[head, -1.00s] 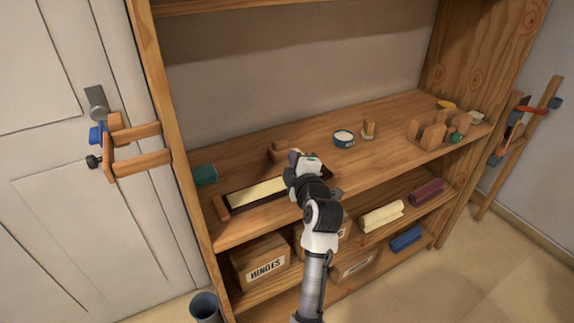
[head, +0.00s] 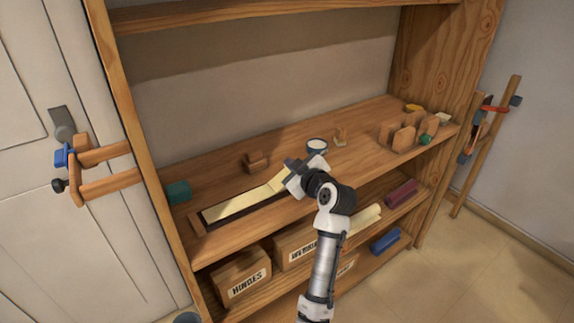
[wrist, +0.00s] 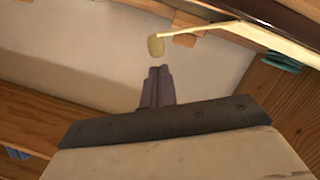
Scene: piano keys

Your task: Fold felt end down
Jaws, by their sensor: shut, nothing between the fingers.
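A cream felt strip (head: 235,204) lies along a dark, wood-ended bed at the front of the middle shelf. Its right end (head: 280,181) rises off the bed beside my gripper. In the wrist view the felt (wrist: 272,40) runs in from the upper right, and its free end (wrist: 155,46) is bent over. My gripper (head: 289,163) is at the right end of the felt in the head view and hides part of the bed. In the wrist view its fingers (wrist: 157,72) are together and empty, with a small gap to the felt end in the picture.
A wooden block (head: 255,162) stands behind the bed and a teal block (head: 178,191) at its left. A round tin (head: 317,145) is close behind my gripper. Wooden holders (head: 403,137) stand at the right. Boxes and rolled cloths fill the lower shelves.

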